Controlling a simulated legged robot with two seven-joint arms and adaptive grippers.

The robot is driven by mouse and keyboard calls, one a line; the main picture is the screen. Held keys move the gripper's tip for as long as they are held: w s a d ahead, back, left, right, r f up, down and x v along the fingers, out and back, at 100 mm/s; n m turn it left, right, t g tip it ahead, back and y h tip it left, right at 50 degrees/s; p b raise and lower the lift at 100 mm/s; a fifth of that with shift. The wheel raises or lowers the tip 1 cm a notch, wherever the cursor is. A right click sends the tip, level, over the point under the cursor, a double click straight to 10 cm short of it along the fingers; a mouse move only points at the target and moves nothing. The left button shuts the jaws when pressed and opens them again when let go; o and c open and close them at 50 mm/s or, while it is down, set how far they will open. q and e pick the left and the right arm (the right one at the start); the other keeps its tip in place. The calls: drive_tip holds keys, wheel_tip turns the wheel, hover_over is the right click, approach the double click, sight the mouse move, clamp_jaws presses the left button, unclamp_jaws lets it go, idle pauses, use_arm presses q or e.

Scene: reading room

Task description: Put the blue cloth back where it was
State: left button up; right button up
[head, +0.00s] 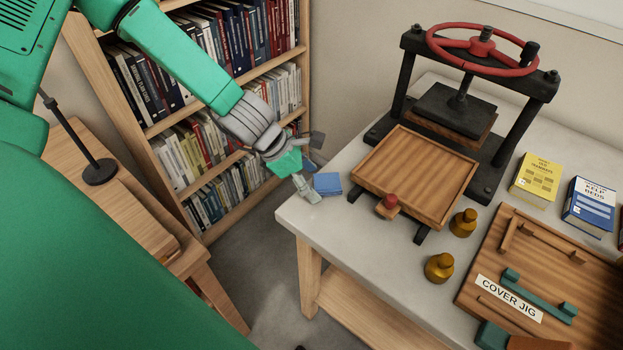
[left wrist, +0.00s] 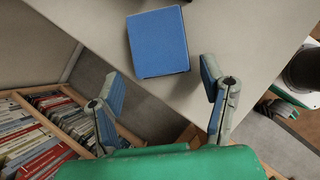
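The blue cloth (head: 327,184) is a small flat folded square near the left corner of the grey table. It lies beside the wooden tray of the press. In the left wrist view the cloth (left wrist: 158,42) lies flat on the table, beyond the fingertips and between their lines. My left gripper (head: 312,167) is at the table's left corner, just left of the cloth. In the left wrist view its two fingers (left wrist: 163,85) are spread wide with nothing between them. My right gripper does not show in the head view.
The grey table (head: 345,240) holds a black press with a red wheel (head: 480,45), a wooden tray (head: 415,175), brass weights (head: 438,267), boxes (head: 537,180) and a cover jig board (head: 590,300). A bookshelf (head: 195,120) stands behind my left arm. A lamp base (head: 100,172) is at left.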

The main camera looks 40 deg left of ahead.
use_arm(q)
drive_tip(key=shift+d+r, duration=0.2)
drive_tip(key=shift+d, duration=0.3)
drive_tip(key=shift+d+r, duration=0.15)
drive_tip(key=shift+r, duration=0.15)
drive_tip(key=a+p+v, duration=0.1)
drive_tip(key=p+v, duration=0.3)
drive_tip(key=v, duration=0.7)
drive_tip(key=s+f+m+g+y, duration=0.3)
drive_tip(key=s+f+m+y, duration=0.2)
drive_tip(key=s+f+m, duration=0.75)
drive_tip(key=s+d+f+m, duration=0.4)
drive_tip(key=s+m, duration=0.3)
drive_tip(key=m, duration=0.7)
drive_tip(key=shift+d+g, duration=0.3)
drive_tip(key=shift+d, duration=0.55)
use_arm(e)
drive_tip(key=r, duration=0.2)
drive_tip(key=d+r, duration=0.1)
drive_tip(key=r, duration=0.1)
